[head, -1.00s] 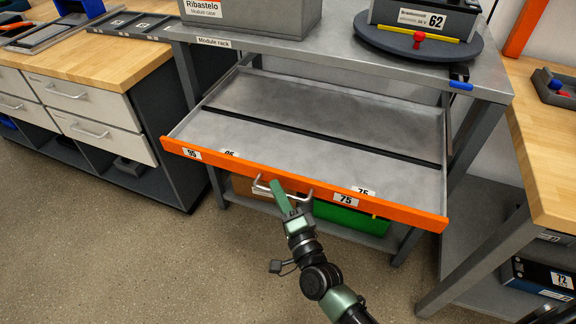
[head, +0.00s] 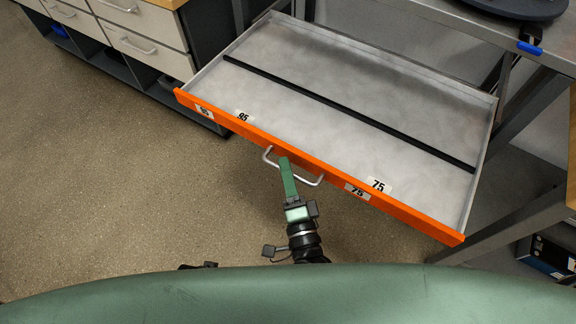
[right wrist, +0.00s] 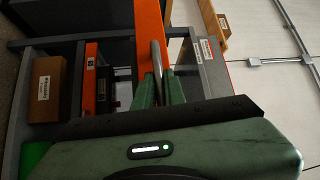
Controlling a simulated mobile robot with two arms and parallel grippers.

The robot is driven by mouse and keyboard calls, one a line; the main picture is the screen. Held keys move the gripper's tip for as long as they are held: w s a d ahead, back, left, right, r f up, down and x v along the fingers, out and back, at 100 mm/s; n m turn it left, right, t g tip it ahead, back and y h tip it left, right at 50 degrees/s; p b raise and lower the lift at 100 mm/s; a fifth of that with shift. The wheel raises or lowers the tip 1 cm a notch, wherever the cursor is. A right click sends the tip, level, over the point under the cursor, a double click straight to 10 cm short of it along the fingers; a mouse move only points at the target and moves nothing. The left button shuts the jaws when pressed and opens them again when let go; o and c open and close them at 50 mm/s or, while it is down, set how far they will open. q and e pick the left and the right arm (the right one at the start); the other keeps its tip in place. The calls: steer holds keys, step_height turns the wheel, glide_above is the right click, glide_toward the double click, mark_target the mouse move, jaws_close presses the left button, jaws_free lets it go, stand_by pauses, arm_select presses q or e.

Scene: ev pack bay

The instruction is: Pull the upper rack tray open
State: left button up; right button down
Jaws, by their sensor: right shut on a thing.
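The upper rack tray (head: 330,75) is a grey metal tray with an orange front, pulled well out of the rack and empty but for a black divider strip. Its front carries labels 95 and 75 and a silver bar handle (head: 312,182). My right gripper (head: 287,168) is shut on the handle near its middle. In the right wrist view the green fingers (right wrist: 160,88) close around the silver handle (right wrist: 157,60) in front of the orange front (right wrist: 149,30). My left gripper is not in view.
The rack frame (head: 510,45) with a blue clip (head: 529,48) stands behind and right of the tray. Drawer cabinets (head: 135,40) stand at the upper left. Open floor (head: 110,170) lies left of the tray. A cardboard box (right wrist: 46,90) shows in the right wrist view.

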steer(key=c, duration=1.5)
jaws_free()
steer(key=v, duration=0.7)
steer(key=shift+s, duration=0.4)
